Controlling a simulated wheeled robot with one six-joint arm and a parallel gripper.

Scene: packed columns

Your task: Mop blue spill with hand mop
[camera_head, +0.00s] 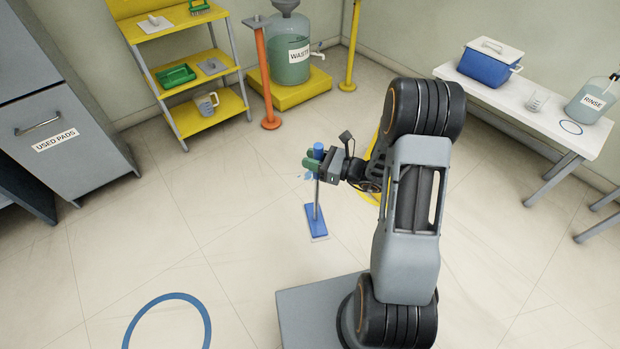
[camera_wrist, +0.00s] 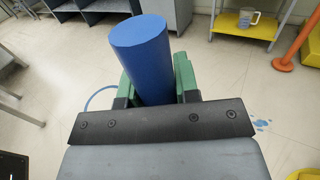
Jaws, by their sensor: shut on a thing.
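The hand mop (camera_head: 316,220) has a blue grip, a thin grey shaft and a flat blue head with a pale pad edge. My gripper (camera_head: 314,163) is shut on the blue grip, its green fingers on either side. The mop hangs nearly upright, head down at or just above the floor; I cannot tell if it touches. In the wrist view the blue grip (camera_wrist: 141,55) stands between the green fingers (camera_wrist: 155,85). The blue spill shows as small splashes on the floor (camera_wrist: 261,123) in the wrist view, right of the gripper. In the head view it is mostly hidden behind the mop and gripper.
A yellow shelf (camera_head: 207,110) and an orange post (camera_head: 267,85) stand at the back. The waste tank (camera_head: 288,60) sits on a yellow base. The used pads cabinet (camera_head: 60,145) is left, a white table (camera_head: 540,105) right. A blue floor ring (camera_head: 166,297) lies front left. Open floor surrounds the mop.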

